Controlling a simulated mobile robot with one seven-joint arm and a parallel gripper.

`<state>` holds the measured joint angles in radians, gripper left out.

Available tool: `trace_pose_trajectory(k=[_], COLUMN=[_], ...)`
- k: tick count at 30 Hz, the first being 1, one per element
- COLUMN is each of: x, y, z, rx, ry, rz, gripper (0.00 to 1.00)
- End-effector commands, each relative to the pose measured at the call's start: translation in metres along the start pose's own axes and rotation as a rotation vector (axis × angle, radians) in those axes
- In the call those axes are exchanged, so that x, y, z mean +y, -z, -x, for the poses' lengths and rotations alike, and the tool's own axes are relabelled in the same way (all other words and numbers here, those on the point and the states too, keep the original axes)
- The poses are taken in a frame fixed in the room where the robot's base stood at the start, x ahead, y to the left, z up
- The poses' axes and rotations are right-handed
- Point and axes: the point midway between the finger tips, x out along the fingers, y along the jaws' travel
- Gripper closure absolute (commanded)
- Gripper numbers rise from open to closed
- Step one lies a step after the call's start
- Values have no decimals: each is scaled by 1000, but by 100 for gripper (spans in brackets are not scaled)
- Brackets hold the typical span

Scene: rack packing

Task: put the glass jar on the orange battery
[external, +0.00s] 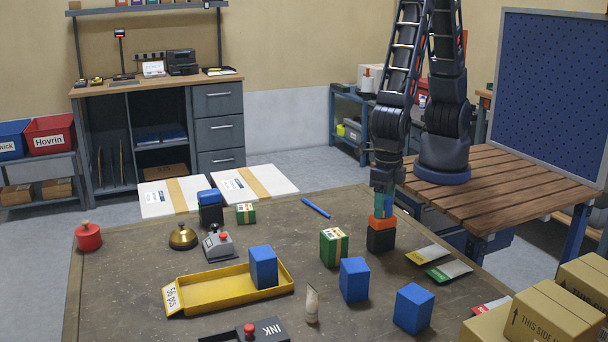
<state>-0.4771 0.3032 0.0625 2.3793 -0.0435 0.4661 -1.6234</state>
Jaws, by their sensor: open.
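The orange battery (381,239) is a black block with an orange top, standing upright on the brown table right of the middle. A small greenish, glassy piece (383,207), apparently the glass jar, is directly above the orange top. It looks upright and seems to rest on the battery, but a small gap cannot be ruled out. My gripper (383,195) points straight down over the battery, with its open fingers at the jar. The fingers and the jar overlap in the picture, so the jar's upper part is hidden.
A green box (334,248) and blue boxes (354,280) (413,309) stand left and in front of the battery. Seed-like packets (428,255) lie to its right. A yellow tray (200,292) holds a blue box (263,267). Cardboard boxes (549,318) fill the front right corner.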

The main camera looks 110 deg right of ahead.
Motion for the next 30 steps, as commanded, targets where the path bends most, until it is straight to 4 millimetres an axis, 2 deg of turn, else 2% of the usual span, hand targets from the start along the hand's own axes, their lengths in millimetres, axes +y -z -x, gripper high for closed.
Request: trace_pose_trajectory(k=[5, 21, 25, 30], x=[1, 1, 0, 0], y=[0, 0, 0, 0], z=[14, 101, 114, 121], rx=[0, -1, 0, 0], ry=[-3, -4, -2, -1], rz=[-1, 0, -1, 0], gripper=[38, 38, 38, 38])
